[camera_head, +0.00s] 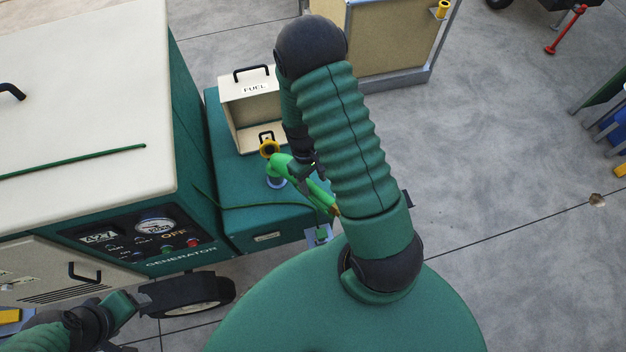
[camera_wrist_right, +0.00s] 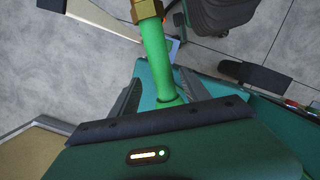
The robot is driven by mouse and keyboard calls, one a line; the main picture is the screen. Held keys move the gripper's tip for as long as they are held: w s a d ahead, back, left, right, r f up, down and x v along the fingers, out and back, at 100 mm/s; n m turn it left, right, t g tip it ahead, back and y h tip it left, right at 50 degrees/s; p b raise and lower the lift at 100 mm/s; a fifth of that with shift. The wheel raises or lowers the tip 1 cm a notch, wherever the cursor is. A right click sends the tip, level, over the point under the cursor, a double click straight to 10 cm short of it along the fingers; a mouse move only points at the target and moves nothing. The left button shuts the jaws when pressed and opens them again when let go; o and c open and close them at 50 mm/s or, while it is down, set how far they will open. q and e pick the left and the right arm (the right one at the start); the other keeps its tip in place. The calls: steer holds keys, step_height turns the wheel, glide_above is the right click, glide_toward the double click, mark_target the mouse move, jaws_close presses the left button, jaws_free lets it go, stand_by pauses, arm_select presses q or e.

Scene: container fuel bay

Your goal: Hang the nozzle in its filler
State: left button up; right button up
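The bright green nozzle (camera_head: 312,188) is above the teal tank beside the generator, tilted, with a brass end at its lower right. My right gripper (camera_head: 306,168) is at the nozzle, partly behind my own arm. In the right wrist view the green nozzle (camera_wrist_right: 154,55) passes between the two dark fingers, and the gripper (camera_wrist_right: 160,95) looks shut on it. A pale round collar (camera_head: 276,183) shows below the nozzle. My left gripper (camera_head: 128,308) is low at the left; its fingers are unclear.
The cream FUEL box (camera_head: 250,88) stands on the teal tank (camera_head: 232,182). The generator (camera_head: 150,225) fills the left, with a wheel (camera_head: 190,295) below. A tan panel (camera_head: 390,45) stands behind. Concrete floor at the right is mostly clear.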

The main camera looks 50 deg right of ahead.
steer(key=shift+w+r, duration=0.1)
steer(key=b+v, duration=0.3)
steer(key=v, duration=1.3)
steer(key=shift+r, duration=0.3)
